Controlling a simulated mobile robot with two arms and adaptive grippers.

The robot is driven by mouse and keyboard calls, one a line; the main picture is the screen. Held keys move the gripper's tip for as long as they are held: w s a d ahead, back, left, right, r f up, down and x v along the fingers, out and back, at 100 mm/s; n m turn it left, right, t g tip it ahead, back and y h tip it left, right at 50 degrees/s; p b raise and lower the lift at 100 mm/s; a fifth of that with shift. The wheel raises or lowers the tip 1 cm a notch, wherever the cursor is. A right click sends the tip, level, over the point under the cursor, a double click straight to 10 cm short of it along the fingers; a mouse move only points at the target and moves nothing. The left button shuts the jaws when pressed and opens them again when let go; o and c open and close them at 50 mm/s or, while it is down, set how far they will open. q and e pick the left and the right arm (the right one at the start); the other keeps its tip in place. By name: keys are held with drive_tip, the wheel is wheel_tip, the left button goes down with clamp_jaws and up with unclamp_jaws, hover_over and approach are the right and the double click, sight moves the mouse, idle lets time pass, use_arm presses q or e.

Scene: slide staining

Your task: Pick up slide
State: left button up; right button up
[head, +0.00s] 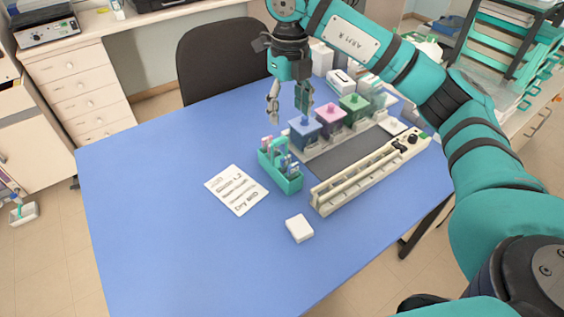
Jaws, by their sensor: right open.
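My right gripper (289,104) hangs fingers down over the far part of the blue table, with its two fingers apart and nothing visible between them. A teal rack (287,184) stands below and nearer than the gripper. It holds several small upright items, some pinkish and some bluish; they are too small to tell which is a slide. The gripper is above and behind the rack, apart from it. My left gripper does not show.
A long cream rail device (365,175) lies at the right. A printed sheet (237,190) and a small white block (299,228) lie nearer. The table's left side (140,200) is clear.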

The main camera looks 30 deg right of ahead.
drive_tip(key=p, duration=0.3)
hover_over(287, 158)
drive_tip(key=s, duration=0.1)
wheel_tip(287, 158, down, 10)
drive_tip(key=shift+a, duration=0.15)
drive_tip(key=f, duration=0.1)
drive_tip(key=f+p, duration=0.1)
drive_tip(key=f, duration=0.1)
drive_tip(key=w+f+p, duration=0.1)
drive_tip(key=f, duration=0.1)
clamp_jaws()
